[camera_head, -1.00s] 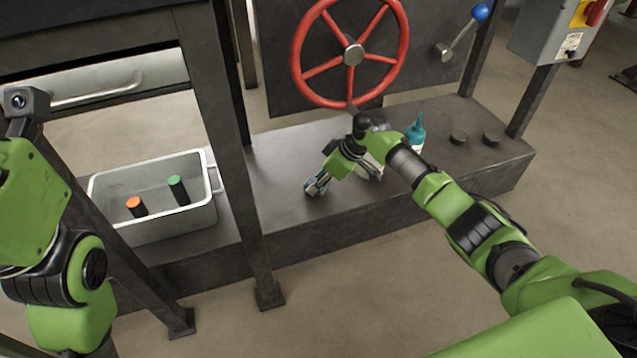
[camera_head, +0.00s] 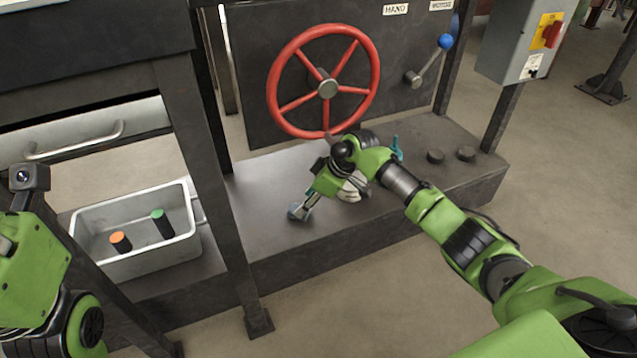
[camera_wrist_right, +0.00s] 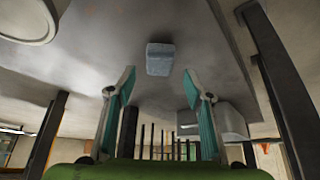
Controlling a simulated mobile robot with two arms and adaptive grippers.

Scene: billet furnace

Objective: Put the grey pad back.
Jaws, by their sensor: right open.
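The grey pad (camera_wrist_right: 160,59), a small blue-grey block, lies on the dark bench top in the right wrist view. It is just beyond my right gripper (camera_wrist_right: 158,80), between the lines of its two teal-lined fingers and apart from them. That gripper is open and empty. In the head view my right gripper (camera_head: 302,206) is low over the bench, left of the wheel's lower edge; I cannot clearly tell the pad from the fingertips there. My left arm shows at the left edge, but its gripper is out of view.
A grey bin (camera_head: 130,263) with an orange-topped and a green-topped cylinder stands left, behind a dark post (camera_head: 215,190). A red handwheel (camera_head: 327,88) rises behind my right arm. A whitish item (camera_head: 352,188), a mostly hidden teal bottle (camera_head: 397,147) and two black knobs (camera_head: 435,156) are beside it.

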